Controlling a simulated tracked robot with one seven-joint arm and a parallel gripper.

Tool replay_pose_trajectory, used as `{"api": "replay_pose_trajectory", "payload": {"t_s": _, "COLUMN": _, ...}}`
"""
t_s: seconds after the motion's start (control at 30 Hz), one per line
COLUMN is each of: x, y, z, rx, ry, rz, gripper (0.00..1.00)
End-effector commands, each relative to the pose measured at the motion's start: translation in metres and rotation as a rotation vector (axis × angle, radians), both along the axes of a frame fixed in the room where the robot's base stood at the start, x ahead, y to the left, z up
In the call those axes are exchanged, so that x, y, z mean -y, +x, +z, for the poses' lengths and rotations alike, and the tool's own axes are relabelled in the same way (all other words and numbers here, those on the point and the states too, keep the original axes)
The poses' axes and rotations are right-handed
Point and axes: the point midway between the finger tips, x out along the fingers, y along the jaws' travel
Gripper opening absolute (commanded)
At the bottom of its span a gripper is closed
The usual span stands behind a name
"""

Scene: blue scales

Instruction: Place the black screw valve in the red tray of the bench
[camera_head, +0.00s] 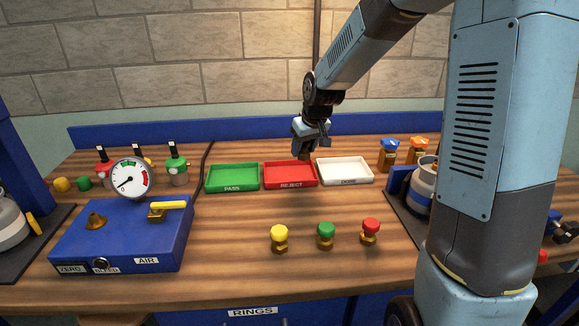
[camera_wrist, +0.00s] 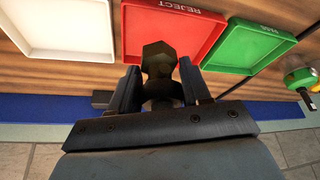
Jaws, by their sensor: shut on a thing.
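My gripper (camera_head: 311,143) is shut on a valve (camera_wrist: 160,62) with a dark brass, hexagonal end. The jaws hide the rest of the valve, so its black part cannot be made out. In the head view the gripper is over the back edge of the red tray (camera_head: 290,183), which is marked REJECT and looks empty. In the wrist view the valve's end overlaps the red tray (camera_wrist: 190,22). I cannot tell how far above the tray it is.
A green PASS tray (camera_head: 232,187) stands left of the red one and a white tray (camera_head: 345,180) right. Yellow (camera_head: 279,236), green (camera_head: 326,232) and red (camera_head: 370,228) capped valves stand in front. A blue gauge box (camera_head: 125,240) is at left.

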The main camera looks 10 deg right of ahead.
Motion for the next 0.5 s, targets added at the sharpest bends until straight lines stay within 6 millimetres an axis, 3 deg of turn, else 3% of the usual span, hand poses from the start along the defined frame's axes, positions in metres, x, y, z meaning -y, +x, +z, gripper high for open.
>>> {"api": "replay_pose_trajectory", "payload": {"t_s": 0.1, "x": -0.013, "y": 0.017, "z": -0.012, "rx": -0.001, "ry": 0.001, "rz": 0.002, "gripper": 0.12}}
{"api": "replay_pose_trajectory", "payload": {"t_s": 0.5, "x": -0.032, "y": 0.048, "z": -0.058, "rx": -0.001, "ry": 0.000, "rz": 0.000, "gripper": 0.12}}
